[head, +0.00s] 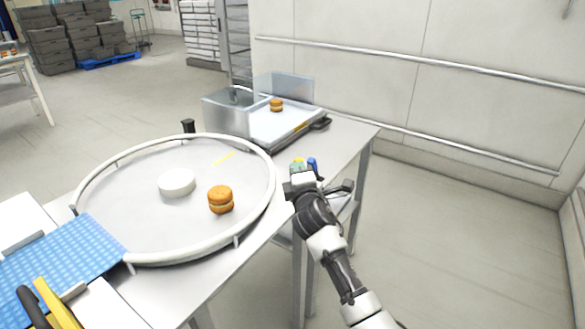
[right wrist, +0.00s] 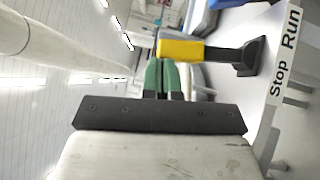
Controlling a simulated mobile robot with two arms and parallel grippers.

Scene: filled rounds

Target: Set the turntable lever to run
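The turntable (head: 130,215) is a round grey disc with a white rail, on a metal table. Its lever shows in the right wrist view as a yellow grip (right wrist: 185,50) on a black arm (right wrist: 238,57). The edge label (right wrist: 285,58) reads "Stop" and "Run"; the lever's black end is near it, but I cannot tell which word it is set to. My right gripper (head: 303,168) is at the table's right edge. Its green fingers (right wrist: 162,78) are together, their tips at the yellow grip's left end; contact is unclear. My left gripper is out of view.
A burger (head: 220,199) and a white hub (head: 177,183) are on the disc. Behind stand a clear-walled bin (head: 228,112) and a tray (head: 268,125) bearing another burger (head: 276,105). A blue mat (head: 60,265) is at front left. The floor right of the table is clear.

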